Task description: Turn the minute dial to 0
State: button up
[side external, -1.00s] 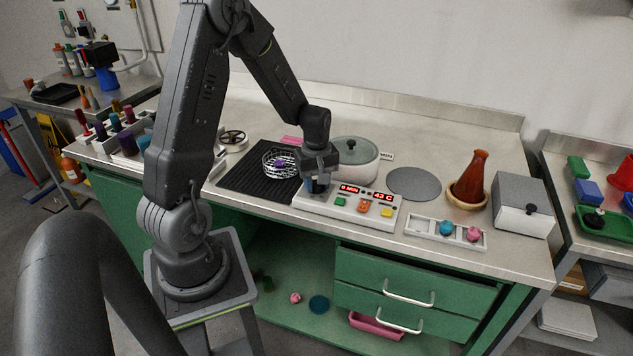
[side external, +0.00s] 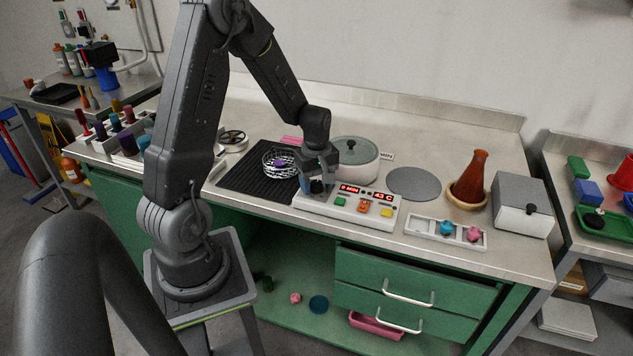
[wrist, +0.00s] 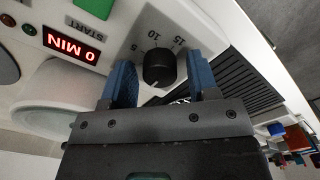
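The minute dial (wrist: 159,67) is a black round knob with a pale pointer mark, on a light panel with printed numbers around it. The panel belongs to the white control box (side external: 345,213) on the bench. The red minute display (wrist: 72,41) reads 0 MIN, upside down in the wrist view; it also reads 0 MIN in the side view (side external: 349,189). My gripper (wrist: 161,75) is open, with one blue-padded finger on each side of the dial and a gap to both. In the side view my gripper (side external: 317,177) is over the box's left end.
A second red display (side external: 382,196) reads about 43 C. Green, orange and yellow buttons (side external: 387,213) sit along the box front. A lidded pot (side external: 356,172) stands close behind. A black ribbed mat (side external: 240,182) with a wire basket (side external: 278,166) lies to the left.

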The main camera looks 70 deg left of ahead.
aim_at(317, 183)
jog(key=shift+o, duration=0.3)
jog(key=shift+r, duration=0.5)
notch_tip(317, 183, up, 13)
jog(key=s+d+r+m+t, duration=0.2)
jog(key=s+d+r+m, duration=0.2)
jog(key=d+m, duration=0.5)
jog(key=s+d+r+m+t, duration=0.3)
jog(key=s+d+m, duration=0.4)
jog(key=d, duration=0.5)
jog(key=shift+s+r+m+t, duration=0.2)
jog(key=shift+r+m+t, duration=0.15)
jog(key=shift+m, duration=0.75)
